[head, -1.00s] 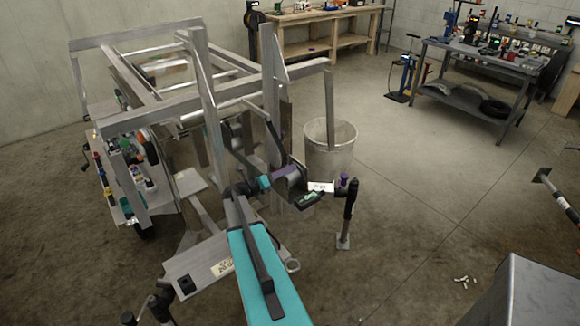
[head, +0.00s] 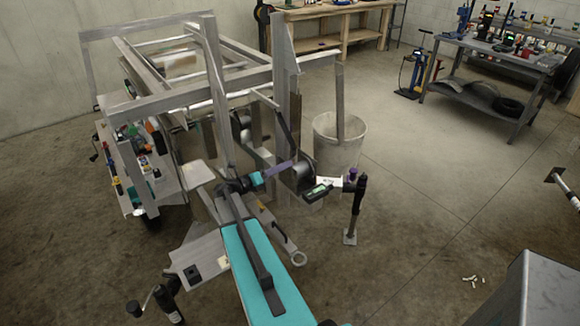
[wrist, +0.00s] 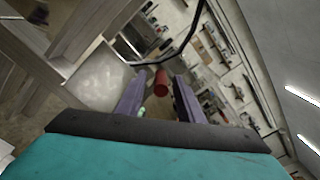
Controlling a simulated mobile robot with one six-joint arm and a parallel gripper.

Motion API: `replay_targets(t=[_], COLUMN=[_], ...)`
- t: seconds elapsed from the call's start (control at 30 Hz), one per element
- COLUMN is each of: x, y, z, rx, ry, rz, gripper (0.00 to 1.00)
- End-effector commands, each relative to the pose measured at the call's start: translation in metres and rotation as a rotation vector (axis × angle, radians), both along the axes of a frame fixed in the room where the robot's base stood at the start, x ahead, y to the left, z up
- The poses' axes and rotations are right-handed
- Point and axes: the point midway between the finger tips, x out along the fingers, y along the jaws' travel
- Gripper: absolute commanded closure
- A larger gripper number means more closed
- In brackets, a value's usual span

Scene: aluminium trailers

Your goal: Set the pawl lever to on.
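My gripper (head: 292,163) reaches in front of the trailer's upright posts, beside a dark round winch-like part (head: 304,176). In the wrist view its two purple fingers (wrist: 160,97) stand apart. A red cylindrical piece (wrist: 161,82) shows between them, near the tips; it looks like a grip, but I cannot tell whether the fingers touch it. I cannot clearly make out the pawl lever or its setting in the head view; the gripper and winch part cover that area.
The aluminium trailer frame (head: 190,97) stands at the left. A grey bin (head: 338,152) is behind the winch area, and a dark jack post (head: 355,205) stands to its right.

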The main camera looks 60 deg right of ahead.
Motion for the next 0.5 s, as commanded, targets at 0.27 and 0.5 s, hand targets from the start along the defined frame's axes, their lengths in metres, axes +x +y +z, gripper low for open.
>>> replay_targets(t=[0.27,0.5], x=[0.013,0.02], y=[0.043,0.065], z=[-0.002,-0.001], rx=[0.0,0.001], ry=[-0.001,0.0], rz=[0.002,0.0], gripper=[0.66,0.66])
